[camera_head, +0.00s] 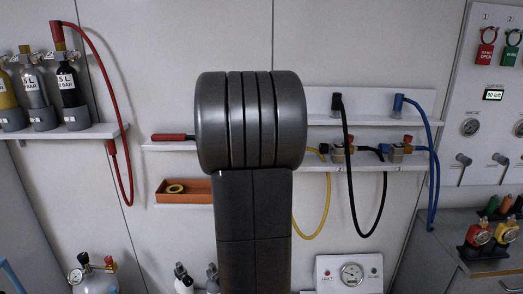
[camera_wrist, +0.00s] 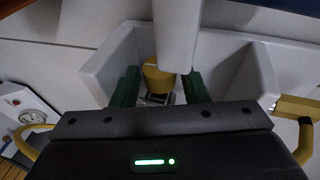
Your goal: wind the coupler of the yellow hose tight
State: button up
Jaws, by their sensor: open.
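The yellow hose (camera_head: 325,205) hangs in a loop under the right shelf in the head view, partly hidden behind my arm. In the wrist view, a yellow round part (camera_wrist: 157,77), seemingly its coupler, sits above a metal fitting (camera_wrist: 160,98) in a white holder. My gripper (camera_wrist: 160,90) is open, with one green finger on each side of the yellow part. I cannot tell whether the fingers touch it. A pale vertical piece (camera_wrist: 177,35) covers its right side. How far the coupler is wound on cannot be seen.
The white holder's walls (camera_wrist: 108,68) stand close around the fingers. A yellow bar (camera_wrist: 300,107) is at right and a gauge (camera_wrist: 22,104) at left. In the head view, black (camera_head: 348,160) and blue (camera_head: 434,160) hoses hang right of my arm; an orange tray (camera_head: 198,197) is left.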

jog(key=shift+x, duration=0.9)
jog(key=c, duration=0.7)
jog(key=shift+f+b, duration=0.15)
jog(key=shift+b, duration=0.35)
